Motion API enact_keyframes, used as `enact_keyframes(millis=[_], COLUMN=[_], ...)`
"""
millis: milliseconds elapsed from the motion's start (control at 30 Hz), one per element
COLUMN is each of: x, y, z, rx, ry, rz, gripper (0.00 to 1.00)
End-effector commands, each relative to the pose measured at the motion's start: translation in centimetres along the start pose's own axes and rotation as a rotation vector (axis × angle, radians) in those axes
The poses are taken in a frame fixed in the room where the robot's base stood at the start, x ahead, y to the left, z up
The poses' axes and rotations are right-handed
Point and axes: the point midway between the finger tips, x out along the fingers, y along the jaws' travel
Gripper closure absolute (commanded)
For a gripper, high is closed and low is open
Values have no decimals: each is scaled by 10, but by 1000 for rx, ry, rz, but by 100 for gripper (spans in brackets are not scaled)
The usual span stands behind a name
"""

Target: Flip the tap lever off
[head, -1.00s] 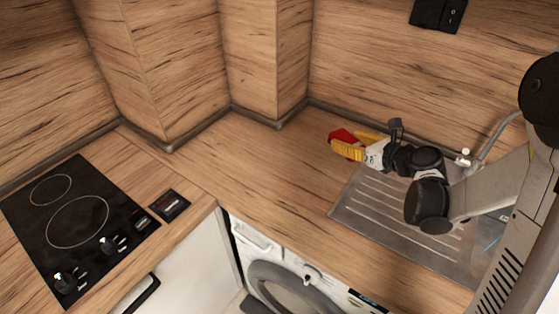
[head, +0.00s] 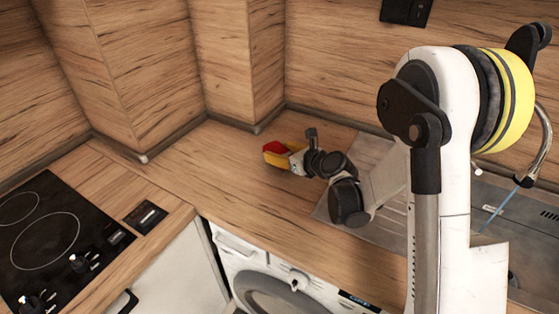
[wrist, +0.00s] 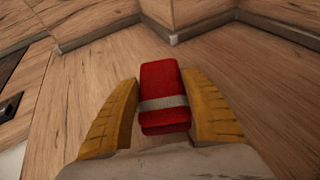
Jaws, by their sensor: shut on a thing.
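The tap (head: 543,150) stands at the right of the head view, its curved metal spout over the sink (head: 520,205). A thin bluish stream seems to fall below its tip. I cannot make out the lever; my arm covers part of that area. My gripper (head: 279,156) is over the counter, left of the sink and well away from the tap. Its yellow fingers are shut on a red block with a pale band (wrist: 163,95), which shows between them in the wrist view (wrist: 163,120).
The wooden counter (head: 215,165) is clear left of my gripper. A black hob (head: 50,230) lies at the left, a washing machine (head: 250,262) under the counter. Wooden wall corners (head: 230,60) rise behind. A black wall socket (head: 407,11) is above.

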Motion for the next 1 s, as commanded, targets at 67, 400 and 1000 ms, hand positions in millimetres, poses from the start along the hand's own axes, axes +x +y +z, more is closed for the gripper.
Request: enact_keyframes(millis=[67, 400, 1000], x=[7, 10, 7], y=[0, 0, -1], z=[-17, -24, -21], rx=[0, 0, 0], ry=[0, 0, 0], rz=[0, 0, 0], gripper=[76, 76, 25])
